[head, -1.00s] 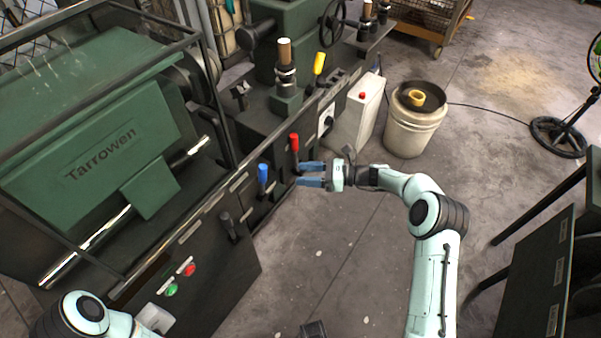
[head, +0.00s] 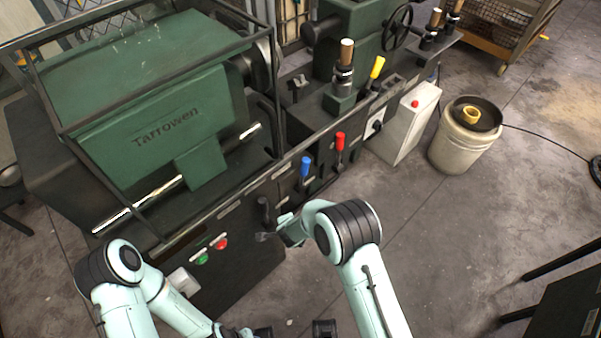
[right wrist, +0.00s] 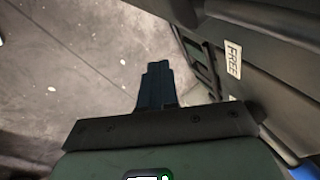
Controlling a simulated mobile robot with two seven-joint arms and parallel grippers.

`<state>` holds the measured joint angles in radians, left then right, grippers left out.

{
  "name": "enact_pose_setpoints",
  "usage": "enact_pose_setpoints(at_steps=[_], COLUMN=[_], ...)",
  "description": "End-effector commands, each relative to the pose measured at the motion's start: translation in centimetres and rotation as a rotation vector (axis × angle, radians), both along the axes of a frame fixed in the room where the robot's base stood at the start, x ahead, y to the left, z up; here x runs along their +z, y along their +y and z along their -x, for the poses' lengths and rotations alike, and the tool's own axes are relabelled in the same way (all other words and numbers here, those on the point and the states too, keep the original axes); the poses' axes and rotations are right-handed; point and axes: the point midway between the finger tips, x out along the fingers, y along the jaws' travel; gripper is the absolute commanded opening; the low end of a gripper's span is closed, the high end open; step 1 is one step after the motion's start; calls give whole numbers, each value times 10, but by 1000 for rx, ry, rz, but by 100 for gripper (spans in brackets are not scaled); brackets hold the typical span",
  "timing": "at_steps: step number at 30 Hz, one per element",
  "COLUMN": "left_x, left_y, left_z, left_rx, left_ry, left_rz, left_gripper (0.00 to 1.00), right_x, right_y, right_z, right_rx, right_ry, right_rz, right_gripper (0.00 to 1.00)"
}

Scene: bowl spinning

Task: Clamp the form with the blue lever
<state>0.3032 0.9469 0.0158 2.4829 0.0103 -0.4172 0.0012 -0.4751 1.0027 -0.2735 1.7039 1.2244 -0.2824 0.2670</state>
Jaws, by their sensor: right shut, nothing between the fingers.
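The blue lever (head: 305,166) stands on the front of the green lathe-like machine, left of a red lever (head: 340,141). My right gripper (right wrist: 156,86) shows in the right wrist view with its dark blue fingers together and nothing between them. A blue piece at the lower right of the right wrist view (right wrist: 305,172) may be the lever's grip. I cannot make out the form.
A black handle (head: 264,209) and green and red buttons (head: 221,243) are on the machine front. A yellow lever (head: 376,68) stands farther back. A label reading FREE (right wrist: 232,58) is on a panel. A white bucket (head: 465,140) stands at right; floor between is clear.

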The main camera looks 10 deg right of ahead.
Motion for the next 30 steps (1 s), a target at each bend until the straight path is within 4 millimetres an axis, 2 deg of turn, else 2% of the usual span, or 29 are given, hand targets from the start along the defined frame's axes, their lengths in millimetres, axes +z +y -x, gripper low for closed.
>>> enact_pose_setpoints(at_steps=[1,5,9,12,15,20,23,30], left_x=[4,8,11,13,13,12,12,10], left_y=[0,0,0,0,0,0,0,0], left_z=[1,2,4,5,5,5,5,4], left_rx=[-1,-2,-4,-4,-4,-4,-4,-3], left_ry=[3,9,16,19,21,21,20,17], left_rz=[0,1,3,3,4,4,3,2], left_gripper=[43,43,43,43,43,43,43,43], right_x=[14,65,130,167,187,193,190,181], right_y=[6,3,7,11,14,10,2,-20], right_z=[7,14,21,27,31,25,11,-34], right_rx=[73,213,300,323,331,327,325,326], right_ry=[-59,-231,-404,-491,-538,-554,-553,-554], right_rz=[148,534,876,1039,1126,1158,1156,1154], right_gripper=[0,0,0,0,0,0,0,0])
